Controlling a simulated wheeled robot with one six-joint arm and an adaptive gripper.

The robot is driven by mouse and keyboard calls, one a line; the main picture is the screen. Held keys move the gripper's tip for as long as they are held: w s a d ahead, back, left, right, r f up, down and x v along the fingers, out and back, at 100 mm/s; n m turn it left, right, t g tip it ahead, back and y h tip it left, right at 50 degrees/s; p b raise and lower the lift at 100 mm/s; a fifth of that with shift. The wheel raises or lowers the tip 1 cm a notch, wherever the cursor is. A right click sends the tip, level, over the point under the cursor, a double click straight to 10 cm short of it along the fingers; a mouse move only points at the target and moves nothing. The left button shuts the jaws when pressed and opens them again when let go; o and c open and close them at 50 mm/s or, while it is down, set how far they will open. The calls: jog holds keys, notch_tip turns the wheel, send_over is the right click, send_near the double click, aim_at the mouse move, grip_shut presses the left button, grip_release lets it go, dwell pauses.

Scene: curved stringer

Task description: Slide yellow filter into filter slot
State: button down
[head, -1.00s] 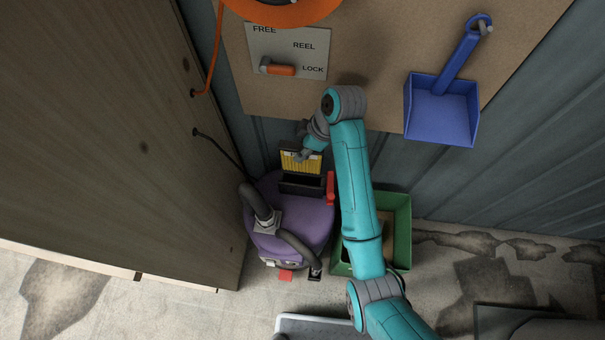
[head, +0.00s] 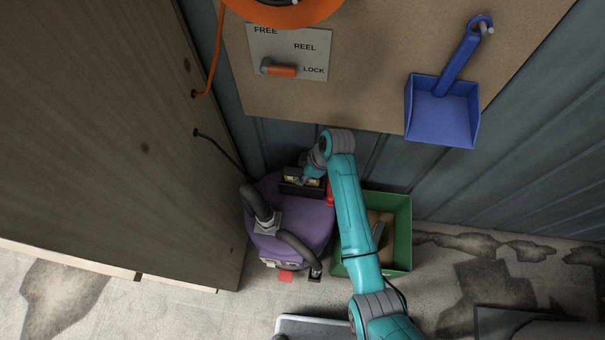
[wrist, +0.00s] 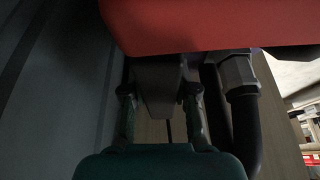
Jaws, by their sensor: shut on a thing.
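The yellow filter (head: 290,178) sits low at the slot on top of the purple vacuum (head: 290,220). Only small yellowish patches of it show, and the slot's dark rim and my gripper hide the rest. The dark filter slot (head: 302,188) is at the vacuum's back edge. My gripper (head: 306,177) is right above the slot, shut on the filter. In the wrist view my gripper's fingers (wrist: 160,95) stand either side of a dark block. I cannot tell how deep the filter sits.
A red part (head: 330,193) stands at the slot's right end. A grey hose (head: 258,205) curves over the vacuum's left side. A green bin (head: 401,225) is to the right, partly behind my arm. A wooden panel (head: 110,130) stands close on the left.

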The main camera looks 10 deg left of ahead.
jog(key=shift+f, duration=0.15)
jog(key=c, duration=0.9)
grip_release()
jog(key=v, duration=1.2)
